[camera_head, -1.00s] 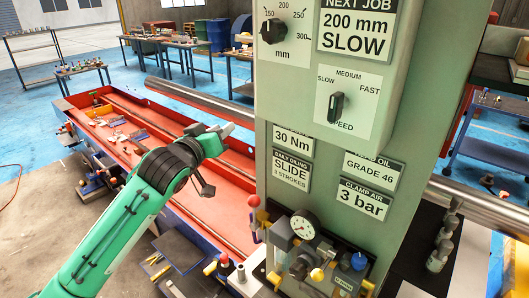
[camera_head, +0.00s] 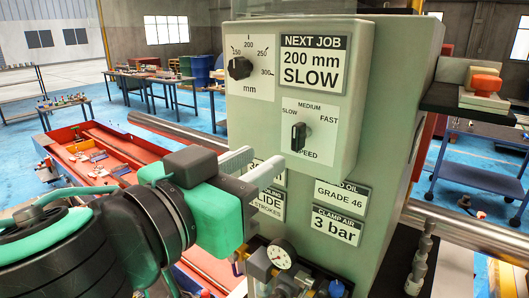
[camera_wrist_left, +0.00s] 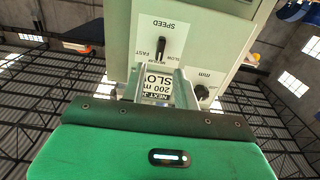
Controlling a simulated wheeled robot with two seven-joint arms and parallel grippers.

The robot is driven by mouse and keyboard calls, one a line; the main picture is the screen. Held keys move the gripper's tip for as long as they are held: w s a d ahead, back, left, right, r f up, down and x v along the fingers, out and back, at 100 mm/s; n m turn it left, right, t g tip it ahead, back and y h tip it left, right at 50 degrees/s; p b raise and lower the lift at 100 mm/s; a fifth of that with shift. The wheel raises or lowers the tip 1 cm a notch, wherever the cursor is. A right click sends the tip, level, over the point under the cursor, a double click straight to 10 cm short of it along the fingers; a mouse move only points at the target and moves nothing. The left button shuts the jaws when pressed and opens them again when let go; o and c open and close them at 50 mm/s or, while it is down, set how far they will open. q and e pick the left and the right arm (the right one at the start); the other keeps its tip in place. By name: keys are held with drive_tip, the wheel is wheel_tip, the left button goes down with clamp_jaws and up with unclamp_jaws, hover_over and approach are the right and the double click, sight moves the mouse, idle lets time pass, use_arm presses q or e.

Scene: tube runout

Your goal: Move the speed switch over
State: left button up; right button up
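The speed switch (camera_head: 299,137) is a black lever knob on a white plate marked SLOW, MEDIUM and FAST, on the front of the pale green control box. Its lever stands near upright; its exact setting is hard to read. The switch also shows upside down in the left wrist view (camera_wrist_left: 161,48). My left gripper (camera_head: 268,158) is just left of and below the switch plate, with its two pale fingers apart and nothing between them. In the left wrist view the fingers (camera_wrist_left: 157,78) point toward the panel, apart from the switch. My right gripper is not in view.
A black mm dial (camera_head: 240,68) sits above left of the switch. The placard (camera_head: 310,64) beside it reads NEXT JOB, 200 mm, SLOW. A pressure gauge (camera_head: 281,257) and fittings are below. A dark shelf with a red-topped item (camera_head: 486,83) juts out at right.

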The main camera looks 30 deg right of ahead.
sight(294, 140)
use_arm(q)
drive_tip(key=p+x, duration=0.1)
drive_tip(key=x, duration=0.6)
drive_tip(key=shift+r, duration=0.1)
drive_tip(key=shift+w+d, duration=0.1)
drive_tip(key=shift+d, duration=0.15)
clamp_jaws()
